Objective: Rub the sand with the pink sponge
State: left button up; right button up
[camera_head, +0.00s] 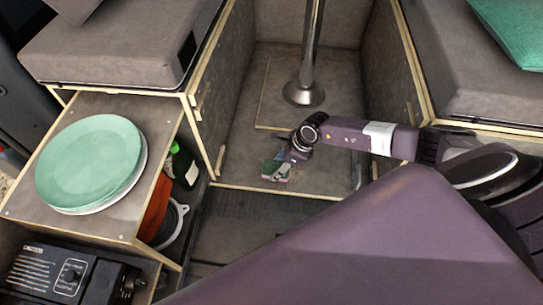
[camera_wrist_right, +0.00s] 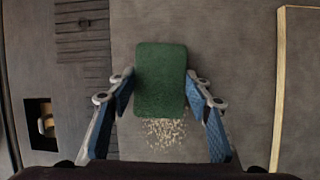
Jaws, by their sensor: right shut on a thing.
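The sponge (camera_wrist_right: 160,78) shows a dark green face in the wrist view, upright in the picture between my fingers. In the head view the sponge (camera_head: 276,172) is small, with green and a pinkish edge, low over the van floor. My right gripper (camera_wrist_right: 160,88) is shut on it, one blue-padded finger at each side. It also shows in the head view (camera_head: 282,165), reaching down to the floor. The sand (camera_wrist_right: 165,132) is a patch of pale grains on the grey floor, just below the sponge in the wrist view and partly hidden by it. My left gripper is out of view.
A metal table post (camera_head: 305,75) stands on the floor behind the gripper. Grey bench boxes flank the floor on both sides. At left, green plates (camera_head: 90,162) sit on a shelf above a bottle (camera_head: 184,165), with a stove (camera_head: 70,274) in front. Floor around the sponge is mostly clear.

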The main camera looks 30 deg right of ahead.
jog(key=shift+s+d+f, duration=0.1)
jog(key=shift+s+d, duration=0.7)
jog(key=shift+d, duration=0.2)
jog(key=shift+s+d+f, duration=0.1)
jog(key=shift+s+d, duration=0.65)
jog(key=shift+d, duration=0.25)
jog(key=shift+s+d, duration=0.8)
jog(key=shift+d, duration=0.2)
jog(key=shift+s+d+r, duration=0.1)
jog(key=shift+s+d, duration=0.55)
jog(key=shift+d, duration=0.25)
jog(key=shift+s+d+r+b, duration=0.15)
jog(key=shift+s+d+b, duration=0.1)
jog(key=shift+b, duration=0.05)
jog(key=shift+r, duration=0.1)
